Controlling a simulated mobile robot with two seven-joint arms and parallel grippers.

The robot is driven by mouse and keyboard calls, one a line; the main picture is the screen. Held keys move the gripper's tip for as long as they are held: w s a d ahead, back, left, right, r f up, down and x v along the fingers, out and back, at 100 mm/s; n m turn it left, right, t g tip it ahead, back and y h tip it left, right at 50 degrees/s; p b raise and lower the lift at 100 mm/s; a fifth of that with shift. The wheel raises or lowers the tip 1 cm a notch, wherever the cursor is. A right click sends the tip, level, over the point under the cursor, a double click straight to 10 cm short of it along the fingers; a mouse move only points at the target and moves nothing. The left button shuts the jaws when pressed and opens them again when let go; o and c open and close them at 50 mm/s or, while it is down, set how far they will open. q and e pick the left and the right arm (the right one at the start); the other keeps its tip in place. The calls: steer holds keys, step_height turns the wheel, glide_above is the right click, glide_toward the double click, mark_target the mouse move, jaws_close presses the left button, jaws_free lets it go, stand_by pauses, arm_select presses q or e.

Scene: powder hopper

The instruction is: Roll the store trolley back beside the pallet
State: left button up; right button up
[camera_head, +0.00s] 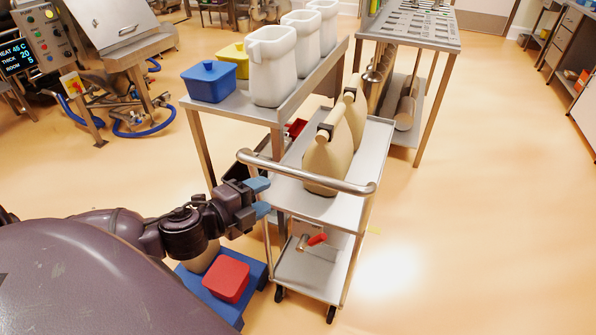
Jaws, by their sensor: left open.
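The store trolley (357,208) is a grey metal cart with a curved push handle (305,176) at its near end and dark castors. Its top shelf carries beige bag-like containers with dark clamps (328,160). Its lower deck (308,277) holds a small item with a red end (317,239). My left gripper (262,197) is open, its blue fingertips at the trolley's near left corner, just below the handle's left end. I cannot tell whether they touch it. A blue pallet-like base (257,281) lies on the floor left of the trolley. My right gripper is out of view.
The red tub (227,279) and a beige object (203,257) sit on the blue base. A metal bench (200,145) with white jugs (271,68) and a blue tub (209,82) stands close along the trolley's left. Floor right of the trolley (450,240) is clear.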

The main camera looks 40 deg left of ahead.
mark_target(293, 176)
arm_select(q)
steer(key=shift+m, duration=0.5)
steer(key=shift+d+r+b+x, duration=0.1)
steer(key=shift+r+b+x, duration=0.15)
steer(key=shift+x, duration=1.5)
steer(key=shift+d+r+b+x, duration=0.15)
steer(key=shift+r+x, duration=0.2)
steer(key=shift+x, duration=1.4)
steer(key=shift+a+r+b+x, duration=0.1)
steer(key=shift+r+b+x, duration=0.15)
steer(key=shift+x, duration=1.5)
steer(key=shift+w, duration=0.15)
steer(key=shift+c, duration=0.4)
jaws_close()
